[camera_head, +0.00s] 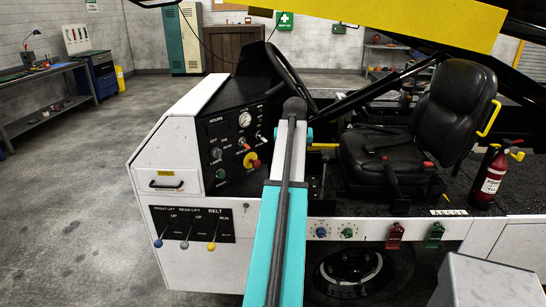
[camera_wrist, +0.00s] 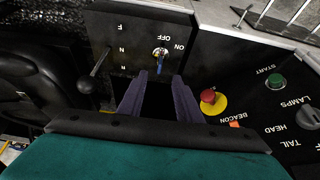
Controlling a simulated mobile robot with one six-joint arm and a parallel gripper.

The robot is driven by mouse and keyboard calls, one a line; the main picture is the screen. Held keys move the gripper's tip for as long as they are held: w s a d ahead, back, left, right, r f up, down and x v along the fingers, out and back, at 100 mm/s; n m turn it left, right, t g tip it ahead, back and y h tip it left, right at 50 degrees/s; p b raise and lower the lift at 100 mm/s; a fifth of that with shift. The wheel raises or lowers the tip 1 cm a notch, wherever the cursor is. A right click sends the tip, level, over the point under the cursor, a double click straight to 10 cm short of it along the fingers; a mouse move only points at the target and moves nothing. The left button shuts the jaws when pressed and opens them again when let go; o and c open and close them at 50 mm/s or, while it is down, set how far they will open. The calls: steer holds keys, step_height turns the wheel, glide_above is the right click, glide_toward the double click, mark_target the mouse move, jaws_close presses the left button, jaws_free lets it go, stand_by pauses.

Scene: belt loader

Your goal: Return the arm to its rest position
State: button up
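My arm (camera_head: 281,230), teal with a dark tube, rises from the bottom of the head view toward the loader's control console. My gripper (camera_wrist: 160,78) shows in the wrist view as two purple-grey fingers. They are apart with nothing seen between them. Their tips point at an ON/OFF switch (camera_wrist: 161,53) with a blue lower part on a black panel, just beyond the tips. Whether the fingers touch the panel cannot be told. In the head view my gripper is hidden behind the arm.
A red knob on a yellow base (camera_wrist: 210,98) and a green START button (camera_wrist: 275,81) lie right of the fingers; a black lever (camera_wrist: 97,67) lies left. The steering wheel (camera_head: 289,72), seat (camera_head: 405,145) and fire extinguisher (camera_head: 492,178) are around the arm. Open floor (camera_head: 70,220) lies left.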

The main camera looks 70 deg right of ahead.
steer(key=w+a+f+n+y, duration=0.1)
steer(key=w+a+f+n, duration=0.1)
steer(key=w+a+f, duration=0.9)
steer(key=w+a+f+n+y, duration=0.1)
steer(key=w+a+f+n, duration=0.35)
steer(key=w+a, duration=0.9)
steer(key=w+a+f+n+y, duration=0.1)
steer(key=w+a+f, duration=0.3)
steer(key=a, duration=0.6)
steer(key=w+a+f+n, duration=0.1)
steer(key=w+a+f, duration=0.1)
steer(key=a+f, duration=0.65)
steer(key=w+a+f+n+y, duration=0.1)
steer(key=w+a+f+n, duration=0.2)
steer(key=a, duration=0.9)
steer(key=s+a+f+n+g, duration=0.1)
steer(key=s+a+f, duration=0.25)
steer(key=a, duration=0.65)
steer(key=s+a+f+n+g, duration=0.1)
steer(key=s+a+f, duration=0.3)
steer(key=a, duration=0.6)
steer(key=s+f+g, duration=0.2)
steer(key=s+f, duration=0.7)
steer(key=s, duration=0.3)
steer(key=s+f+g, duration=0.3)
steer(key=s+f, duration=0.6)
steer(key=s, duration=0.3)
steer(key=shift+s+d+f+g, duration=0.2)
steer(key=shift+s+f+g, duration=0.1)
steer(key=shift+f, duration=0.1)
